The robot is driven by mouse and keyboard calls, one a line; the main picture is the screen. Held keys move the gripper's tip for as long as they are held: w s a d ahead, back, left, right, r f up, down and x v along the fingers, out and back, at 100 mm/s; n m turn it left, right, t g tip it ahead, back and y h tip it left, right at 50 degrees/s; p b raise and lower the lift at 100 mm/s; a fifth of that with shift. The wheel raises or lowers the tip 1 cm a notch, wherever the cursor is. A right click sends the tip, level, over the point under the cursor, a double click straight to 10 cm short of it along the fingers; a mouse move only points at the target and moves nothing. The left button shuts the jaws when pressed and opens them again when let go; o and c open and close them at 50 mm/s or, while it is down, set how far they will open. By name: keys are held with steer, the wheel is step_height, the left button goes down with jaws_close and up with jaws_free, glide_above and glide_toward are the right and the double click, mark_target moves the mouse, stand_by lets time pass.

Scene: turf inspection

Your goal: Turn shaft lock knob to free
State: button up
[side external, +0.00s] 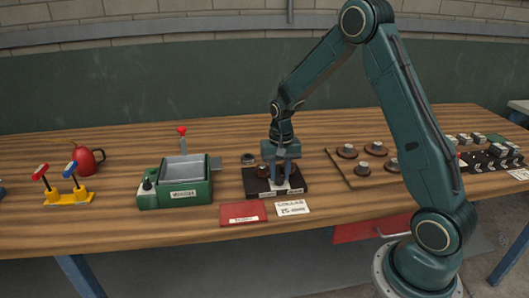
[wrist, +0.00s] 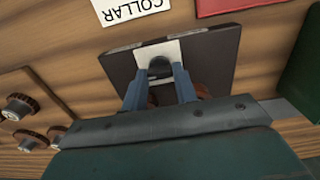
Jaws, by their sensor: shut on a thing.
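A low black block (side external: 258,188) stands mid-table in the side external view, and its dark top (wrist: 215,50) shows in the wrist view. A dark round knob (wrist: 160,66) sits on a white plate (wrist: 147,50) on that block. My gripper (side external: 281,182) points down over the block. In the wrist view its blue-grey fingers (wrist: 160,74) are shut on the knob, one on each side. Brown round parts on the block show partly behind the fingers. The knob's markings and exact turn angle cannot be read.
A red card (side external: 243,213) and a white label card (side external: 292,208) lie before the block. A green machine (side external: 175,197) with a red-topped lever stands left. A wooden board (side external: 345,172) with several brown round parts lies right.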

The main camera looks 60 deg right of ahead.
mark_target(280, 176)
steer(key=shift+n, duration=0.5)
steer(key=n, duration=0.3)
steer(key=shift+n, duration=0.3)
steer(key=n, duration=1.3)
steer(key=shift+n, duration=0.3)
steer(key=o, duration=1)
step_height(280, 176, up, 14)
steer(key=shift+f, duration=0.1)
